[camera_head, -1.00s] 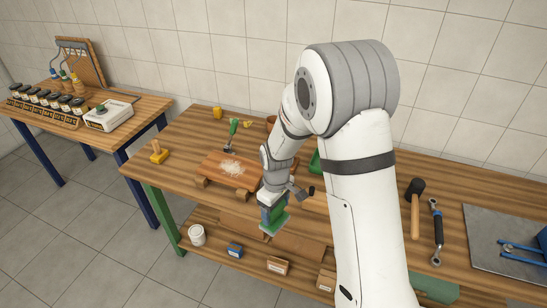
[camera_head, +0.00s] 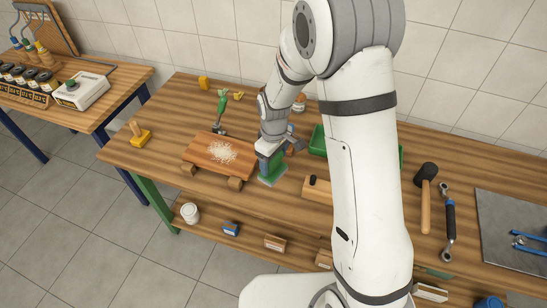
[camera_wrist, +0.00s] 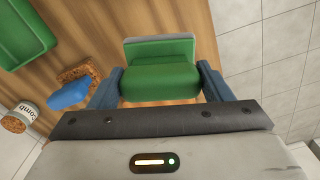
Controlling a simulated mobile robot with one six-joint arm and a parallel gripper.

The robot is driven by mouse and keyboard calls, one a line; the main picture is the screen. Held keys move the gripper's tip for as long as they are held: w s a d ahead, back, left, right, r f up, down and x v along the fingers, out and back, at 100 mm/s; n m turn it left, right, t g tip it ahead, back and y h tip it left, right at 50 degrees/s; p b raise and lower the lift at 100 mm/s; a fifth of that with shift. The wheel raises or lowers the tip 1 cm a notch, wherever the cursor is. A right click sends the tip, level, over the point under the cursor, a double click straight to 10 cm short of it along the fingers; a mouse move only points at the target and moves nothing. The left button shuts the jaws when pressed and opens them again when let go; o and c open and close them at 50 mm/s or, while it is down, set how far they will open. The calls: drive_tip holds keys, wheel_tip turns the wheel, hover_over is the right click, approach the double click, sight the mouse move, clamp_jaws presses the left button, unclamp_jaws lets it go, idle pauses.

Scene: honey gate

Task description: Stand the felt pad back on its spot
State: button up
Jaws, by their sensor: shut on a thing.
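The felt pad (camera_head: 272,177) is a green block with a paler green-grey flat face. My gripper (camera_head: 266,155) is shut on it, low over the workbench, just right of the wooden board with pale shavings. In the wrist view the pad (camera_wrist: 160,75) sits between the two blue-grey fingers (camera_wrist: 162,90), with its pale face (camera_wrist: 160,47) at the far side. I cannot tell whether the pad touches the bench. No marked spot for it is clear to see.
The shavings-covered board (camera_head: 205,150) lies to the left. A green tray (camera_head: 318,140) stands to the right, partly behind my arm. A wooden block with a dark knob (camera_head: 316,188) is close by. In the wrist view, a cork-stoppered jar (camera_wrist: 24,110) and a blue item (camera_wrist: 68,94) are left.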

sight(274, 170)
drive_tip(key=shift+f+b, duration=2.45)
drive_tip(key=shift+f, duration=0.55)
drive_tip(key=shift+f+b, duration=1)
drive_tip(key=o, duration=1.3)
drive_tip(key=shift+r+p, duration=2.5)
drive_tip(key=shift+r, duration=1.55)
